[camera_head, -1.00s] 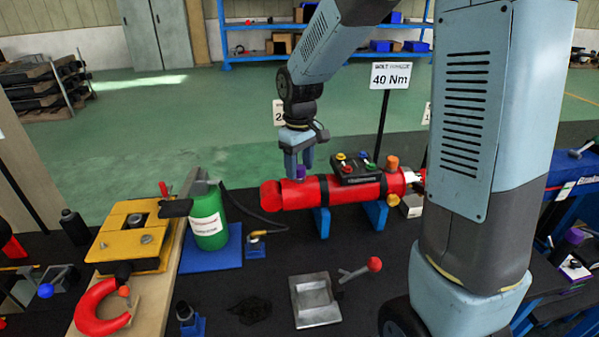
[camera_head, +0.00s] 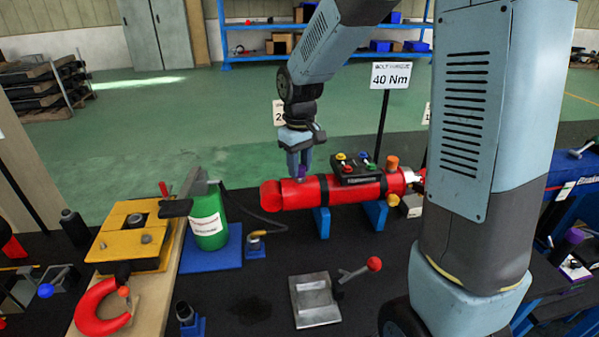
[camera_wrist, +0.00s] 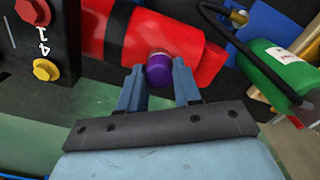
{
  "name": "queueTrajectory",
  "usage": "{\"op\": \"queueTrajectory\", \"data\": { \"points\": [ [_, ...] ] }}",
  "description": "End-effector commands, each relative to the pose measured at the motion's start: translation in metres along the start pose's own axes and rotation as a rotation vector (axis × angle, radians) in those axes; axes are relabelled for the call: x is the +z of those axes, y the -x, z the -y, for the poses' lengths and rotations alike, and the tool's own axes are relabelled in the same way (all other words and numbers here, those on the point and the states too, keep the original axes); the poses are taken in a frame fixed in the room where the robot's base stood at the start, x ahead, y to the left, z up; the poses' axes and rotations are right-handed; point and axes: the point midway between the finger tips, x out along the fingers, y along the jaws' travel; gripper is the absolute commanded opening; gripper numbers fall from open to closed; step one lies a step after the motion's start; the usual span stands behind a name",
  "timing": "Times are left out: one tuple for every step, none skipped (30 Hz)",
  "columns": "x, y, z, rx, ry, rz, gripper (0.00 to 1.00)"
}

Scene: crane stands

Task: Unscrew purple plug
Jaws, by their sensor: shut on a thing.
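The purple plug (camera_wrist: 160,71) sits on the side of the red cylinder (camera_wrist: 120,36) in the wrist view, between the two fingers of my gripper (camera_wrist: 160,88). In the head view, my gripper (camera_head: 299,170) points down at the left part of the red cylinder (camera_head: 335,190). It is shut on the purple plug (camera_head: 301,172), of which only a small part shows there. The plug is at the cylinder's surface; whether its thread is still engaged cannot be told.
A black box with coloured knobs (camera_head: 355,171) and an orange cap (camera_head: 392,162) stand on the cylinder to the right. A green bottle (camera_head: 208,216) stands left on a blue mat. A grey metal block (camera_head: 315,301) and a red-knobbed lever (camera_head: 374,264) lie in front.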

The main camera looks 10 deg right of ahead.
Motion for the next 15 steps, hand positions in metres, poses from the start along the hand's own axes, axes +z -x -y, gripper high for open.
{"op": "queueTrajectory", "data": {
  "points": [
    [0.0000,0.0000,0.0001,0.000,0.000,0.000,0.13],
    [0.0000,0.0000,0.0001,0.000,0.000,0.000,0.10],
    [0.0000,0.0000,0.0001,0.000,0.000,0.000,0.06],
    [0.0000,0.0000,0.0001,0.000,0.000,0.000,0.03],
    [0.0000,0.0000,0.0001,0.000,0.000,0.000,0.00],
    [0.0000,0.0000,0.0001,0.000,0.000,0.000,0.00],
    [-0.0001,0.0001,0.0001,0.000,0.000,0.000,0.00],
    [-0.0001,0.0001,0.0001,0.000,0.000,0.000,0.00],
    [-0.0001,0.0001,0.0001,0.000,0.000,0.000,0.00],
    [-0.0001,0.0001,0.0001,0.000,0.000,0.000,0.00],
    [-0.0001,0.0002,0.0001,0.000,0.000,0.000,0.00],
    [-0.0001,0.0003,0.0002,0.000,0.000,0.000,0.00],
    [-0.0001,0.0005,0.0002,0.000,0.000,0.000,0.00],
    [-0.0001,0.0006,0.0001,0.000,0.000,0.000,0.00],
    [-0.0001,0.0008,0.0002,0.000,0.000,0.000,0.00]
  ]
}}
